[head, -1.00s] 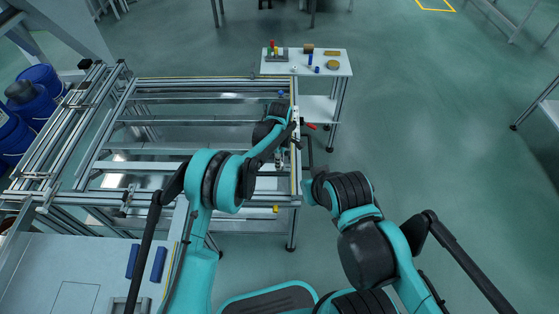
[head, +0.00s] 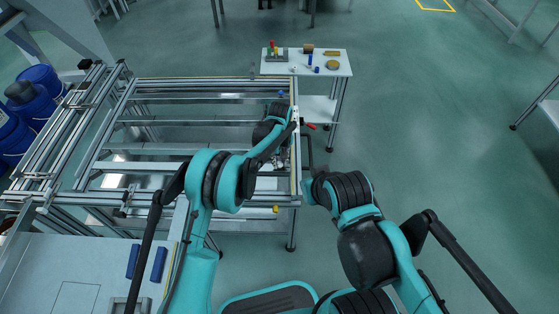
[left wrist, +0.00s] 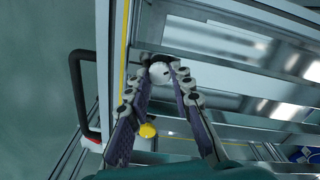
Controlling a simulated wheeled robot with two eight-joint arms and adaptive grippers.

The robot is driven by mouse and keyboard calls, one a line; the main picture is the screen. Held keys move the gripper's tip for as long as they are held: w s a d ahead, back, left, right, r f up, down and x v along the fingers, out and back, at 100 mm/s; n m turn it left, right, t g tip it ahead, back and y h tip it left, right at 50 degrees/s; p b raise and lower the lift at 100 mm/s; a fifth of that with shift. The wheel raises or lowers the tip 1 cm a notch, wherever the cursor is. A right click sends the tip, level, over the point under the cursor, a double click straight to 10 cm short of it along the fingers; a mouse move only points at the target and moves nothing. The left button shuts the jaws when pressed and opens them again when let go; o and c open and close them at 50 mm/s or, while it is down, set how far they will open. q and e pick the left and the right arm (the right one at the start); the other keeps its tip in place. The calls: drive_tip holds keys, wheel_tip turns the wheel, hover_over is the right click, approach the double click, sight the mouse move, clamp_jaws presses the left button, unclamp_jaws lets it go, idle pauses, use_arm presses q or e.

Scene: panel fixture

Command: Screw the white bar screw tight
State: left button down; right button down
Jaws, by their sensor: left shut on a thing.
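The white bar screw (left wrist: 160,75) shows in the left wrist view as a rounded white head on the frame's side rail. My left gripper (left wrist: 160,66) has its fingertips on either side of this head and is shut on it. In the head view my left gripper (head: 282,160) is small, beside the right rail of the panel frame (head: 297,178), and my arm partly hides it. The screw cannot be made out there. How far it is screwed in cannot be told. My right arm shows at the right, but its gripper does not show.
A yellow knob (left wrist: 148,131) sits near the left fingers. A black bent handle (left wrist: 76,95) stands out from the rail's outer side. A red-handled part (head: 311,127) is farther along. A small white table (head: 335,68) with parts stands behind.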

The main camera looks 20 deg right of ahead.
use_arm(q)
drive_tip(key=m, duration=0.6)
drive_tip(key=shift+m, duration=0.3)
drive_tip(key=m, duration=1.2)
drive_tip(key=shift+m, duration=0.3)
drive_tip(key=m, duration=0.5)
drive_tip(key=shift+s+m, duration=0.1)
drive_tip(key=shift+m, duration=0.2)
drive_tip(key=c, duration=1.3)
unclamp_jaws()
